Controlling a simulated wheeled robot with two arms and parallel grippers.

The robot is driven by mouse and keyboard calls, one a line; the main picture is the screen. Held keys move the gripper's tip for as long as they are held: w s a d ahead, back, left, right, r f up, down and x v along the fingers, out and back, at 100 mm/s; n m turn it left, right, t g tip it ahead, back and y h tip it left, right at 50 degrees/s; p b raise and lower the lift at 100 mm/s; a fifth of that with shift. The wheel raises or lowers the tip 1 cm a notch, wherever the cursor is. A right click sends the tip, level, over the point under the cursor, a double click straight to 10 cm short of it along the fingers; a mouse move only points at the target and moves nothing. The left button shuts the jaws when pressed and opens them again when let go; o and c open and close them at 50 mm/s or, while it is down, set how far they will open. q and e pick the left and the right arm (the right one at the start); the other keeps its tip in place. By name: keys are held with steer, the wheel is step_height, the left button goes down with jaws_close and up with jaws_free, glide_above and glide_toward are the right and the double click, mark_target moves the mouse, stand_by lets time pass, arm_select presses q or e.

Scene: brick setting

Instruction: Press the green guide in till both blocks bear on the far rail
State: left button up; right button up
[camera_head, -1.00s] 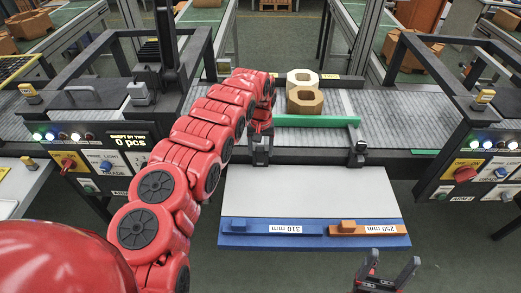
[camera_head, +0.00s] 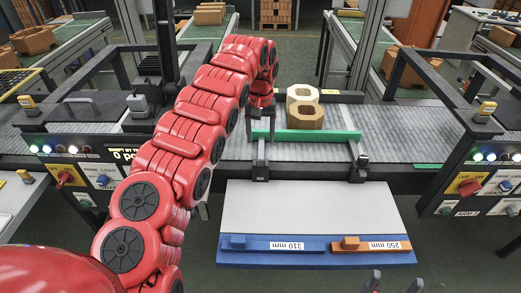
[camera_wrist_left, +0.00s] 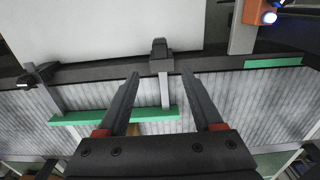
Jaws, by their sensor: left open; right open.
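The green guide (camera_head: 318,137) lies across the grey roller conveyor on two rods with black clamps. A brown block (camera_head: 305,117) sits just behind it, with a cream block (camera_head: 302,92) behind that. The far rail (camera_head: 345,97) runs along the conveyor's back edge; whether the cream block touches it is unclear. My left gripper (camera_head: 262,110) is open and empty above the guide's left part. In the left wrist view, the guide (camera_wrist_left: 90,117) passes beneath the fingers, and a rod and clamp show between the fingertips (camera_wrist_left: 161,76). My right gripper (camera_head: 394,281) is open at the bottom edge, mostly cut off.
A white panel (camera_head: 315,207) in front of the conveyor has a blue strip (camera_head: 250,257) with a 310 mm piece and an orange 250 mm piece (camera_head: 390,246). Black frames with button panels (camera_head: 470,187) stand left and right. The conveyor right of the blocks is clear.

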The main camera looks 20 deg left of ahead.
arm_select(q)
steer(key=shift+r, duration=2.35)
